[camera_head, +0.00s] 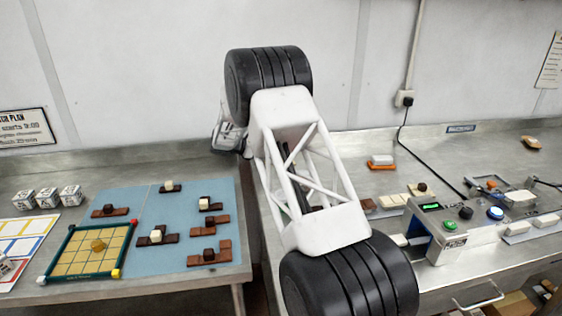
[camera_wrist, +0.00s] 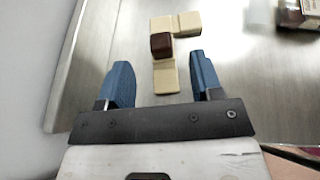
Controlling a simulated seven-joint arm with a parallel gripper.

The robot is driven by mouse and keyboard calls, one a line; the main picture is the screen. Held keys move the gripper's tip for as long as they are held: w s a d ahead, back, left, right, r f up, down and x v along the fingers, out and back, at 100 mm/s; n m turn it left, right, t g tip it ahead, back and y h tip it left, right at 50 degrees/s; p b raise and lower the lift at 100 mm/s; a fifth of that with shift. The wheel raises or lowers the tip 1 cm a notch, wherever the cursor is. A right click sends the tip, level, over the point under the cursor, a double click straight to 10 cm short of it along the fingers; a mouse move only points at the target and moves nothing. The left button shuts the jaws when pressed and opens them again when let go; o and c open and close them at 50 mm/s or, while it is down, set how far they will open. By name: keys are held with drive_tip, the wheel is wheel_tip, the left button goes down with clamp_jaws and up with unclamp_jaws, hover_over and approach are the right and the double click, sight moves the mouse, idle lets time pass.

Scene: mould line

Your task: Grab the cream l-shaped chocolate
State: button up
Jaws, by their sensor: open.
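My gripper (camera_wrist: 161,68) is open, with two blue fingers, one on each side of the chocolate's near block. Nothing is gripped, and I cannot tell how high the fingertips are above the bench. In the head view a cream piece with a dark cube (camera_head: 394,201) shows to the right of my arm. My fingers are not visible there.
A control box (camera_head: 437,232) with buttons stands close by on the right bench. An orange-and-white item (camera_head: 381,162) lies farther back. The left bench holds a blue mat (camera_head: 180,258) with several brown chocolates and a yellow grid tray (camera_head: 122,240).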

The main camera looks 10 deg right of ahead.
drive_tip(key=shift+d+f, duration=0.15)
drive_tip(key=shift+d, duration=0.25)
drive_tip(key=shift+d, duration=0.1)
drive_tip(key=shift+x, duration=2.55)
drive_tip(key=shift+w, duration=0.1)
drive_tip(key=c, duration=1)
drive_tip(key=shift+c, duration=0.2)
